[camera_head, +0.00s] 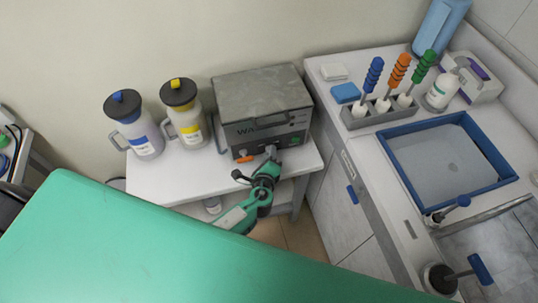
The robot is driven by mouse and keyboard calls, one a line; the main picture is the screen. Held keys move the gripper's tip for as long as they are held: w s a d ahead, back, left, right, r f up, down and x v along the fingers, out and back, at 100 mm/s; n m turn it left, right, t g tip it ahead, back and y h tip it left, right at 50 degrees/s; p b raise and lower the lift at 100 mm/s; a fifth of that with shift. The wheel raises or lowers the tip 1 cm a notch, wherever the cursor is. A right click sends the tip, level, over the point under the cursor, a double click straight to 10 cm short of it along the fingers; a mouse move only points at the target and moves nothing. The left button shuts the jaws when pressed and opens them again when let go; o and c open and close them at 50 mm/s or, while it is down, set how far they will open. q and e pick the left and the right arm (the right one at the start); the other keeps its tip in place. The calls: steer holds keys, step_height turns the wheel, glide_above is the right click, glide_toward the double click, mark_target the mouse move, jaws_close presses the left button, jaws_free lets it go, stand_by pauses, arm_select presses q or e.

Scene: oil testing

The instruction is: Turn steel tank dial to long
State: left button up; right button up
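The steel tank (262,98) is a grey metal box on a small white table against the wall. Its dark front panel (266,130) carries lettering that is only partly readable. My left gripper (270,153) is at the lower front of the tank, at or very close to the panel's lower edge. The dial is not clearly visible; the gripper covers that part of the front. I cannot tell whether the fingers are open or shut, or whether they touch the dial. A small orange part (245,159) shows just left of the gripper. My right gripper is not in view.
On the right counter are a grey rack (378,117) with coloured-handled tools, a white bottle (440,93) and a blue-rimmed tray (396,168).

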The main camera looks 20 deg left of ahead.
arm_select(q)
steer(key=shift+c, duration=0.5)
steer(key=shift+r+p, duration=0.25)
steer(key=shift+p, duration=0.45)
steer(key=m+g+p, duration=0.1)
steer(key=p, duration=0.2)
steer(key=m+g+y+p, duration=0.1)
steer(key=m+p, duration=0.1)
steer(key=m+g+y+p, duration=0.1)
steer(key=p, duration=0.2)
steer(key=shift+w+d+r+m+p, duration=0.15)
steer(key=shift+d+r+m+p, duration=0.15)
steer(key=shift+m+p, duration=0.4)
steer(key=shift+w+d+m+g+y+p, duration=0.1)
steer(key=shift+m+g+y+p, duration=0.4)
steer(key=shift+m+p, duration=0.15)
steer(key=shift+w+d+f+m+g+y+p, duration=0.1)
steer(key=shift+d+m+g+y+p, duration=0.05)
steer(key=shift+m+g+y+p, duration=0.55)
steer(key=shift+w+d+f+m+y, duration=0.15)
steer(key=shift+m+y, duration=0.45)
steer(key=shift+m, duration=0.55)
steer(key=shift+m+g+y, duration=0.4)
steer(key=shift+m+y, duration=0.2)
